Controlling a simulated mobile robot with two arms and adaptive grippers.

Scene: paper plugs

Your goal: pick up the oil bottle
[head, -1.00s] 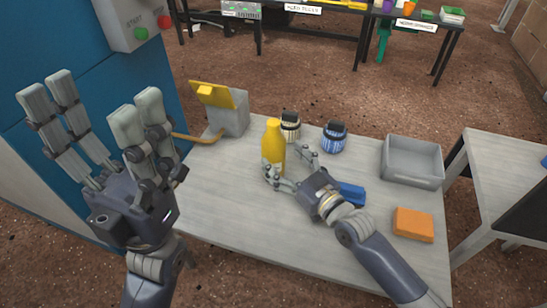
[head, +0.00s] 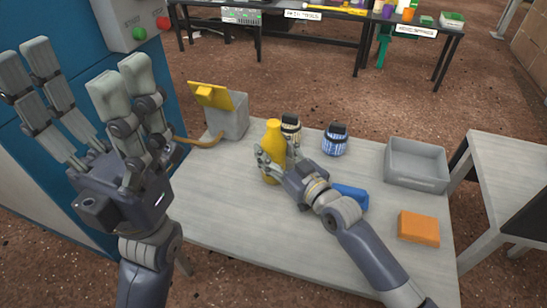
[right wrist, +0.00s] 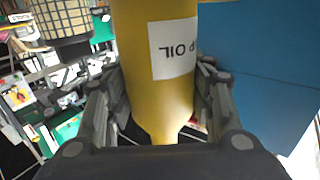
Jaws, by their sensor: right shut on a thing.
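The yellow oil bottle (head: 273,142) is upright at the left part of the table, among my right gripper's fingers. My right gripper (head: 272,163) is shut on it, with fingers on both sides of the bottle. In the right wrist view the bottle (right wrist: 158,100) fills the middle, with a white label reading "OIL" upside down. I cannot tell whether its base touches the table. My left gripper (head: 90,100) is open and empty, raised at the left in front of the blue cabinet.
A patterned jar (head: 290,131) stands close behind the bottle, and a blue jar (head: 335,140) is to its right. A grey box with a yellow lid (head: 225,115), a blue object (head: 350,197), an orange block (head: 418,229) and a grey bin (head: 415,165) share the table (head: 260,235).

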